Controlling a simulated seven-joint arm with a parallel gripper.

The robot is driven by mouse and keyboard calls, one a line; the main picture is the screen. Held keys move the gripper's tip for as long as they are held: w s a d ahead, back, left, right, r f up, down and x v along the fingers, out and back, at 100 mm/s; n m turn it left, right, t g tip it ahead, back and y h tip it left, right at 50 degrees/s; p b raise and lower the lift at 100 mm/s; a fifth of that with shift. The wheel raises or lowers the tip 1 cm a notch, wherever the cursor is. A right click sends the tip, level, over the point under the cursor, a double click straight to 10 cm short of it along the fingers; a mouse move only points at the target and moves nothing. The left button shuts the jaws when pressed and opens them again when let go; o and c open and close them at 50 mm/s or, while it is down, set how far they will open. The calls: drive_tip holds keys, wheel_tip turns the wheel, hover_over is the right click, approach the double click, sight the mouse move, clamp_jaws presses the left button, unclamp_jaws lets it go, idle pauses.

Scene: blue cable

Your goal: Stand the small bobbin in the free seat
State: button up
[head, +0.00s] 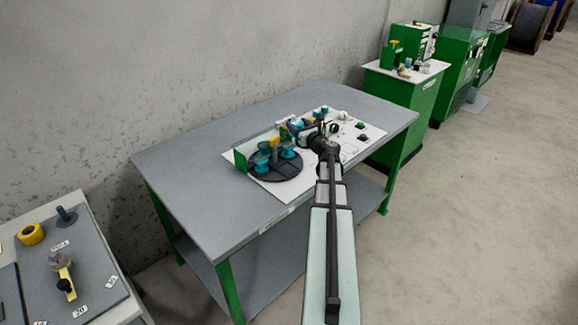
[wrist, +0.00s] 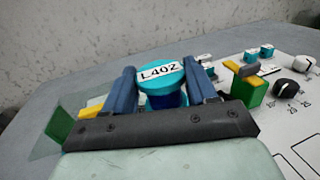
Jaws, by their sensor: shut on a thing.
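My gripper (wrist: 161,78) is shut on a small bobbin (wrist: 158,85) with teal flanges, a dark blue winding and a white label reading L402 on top. One blue finger stands at each side of it, and its lower part is hidden behind the gripper body. In the head view my gripper (head: 297,131) is over the machine panel, beyond the round plate. The dark round plate (head: 275,179) carries teal bobbins (head: 262,160) near its far side. The free seat cannot be made out in either view.
The white panel (head: 358,150) lies on a grey table (head: 190,165). It bears a green block with a yellow top (wrist: 250,88), a black knob (wrist: 293,89) and small teal parts. A clear guard with a green edge (head: 240,160) stands left of the plate. The table's left part is bare.

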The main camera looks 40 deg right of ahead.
drive_tip(key=s+a, duration=0.5)
drive_tip(key=a, duration=0.4)
drive_tip(key=shift+w+a+f, duration=0.1)
drive_tip(key=shift+f, duration=2.35)
drive_tip(key=shift+w+a+f, duration=0.1)
drive_tip(key=shift+f, duration=2.35)
drive_tip(key=shift+f, duration=0.15)
drive_tip(key=o, duration=1.1)
drive_tip(key=shift+o, duration=0.2)
drive_tip(key=shift+v, duration=3.7)
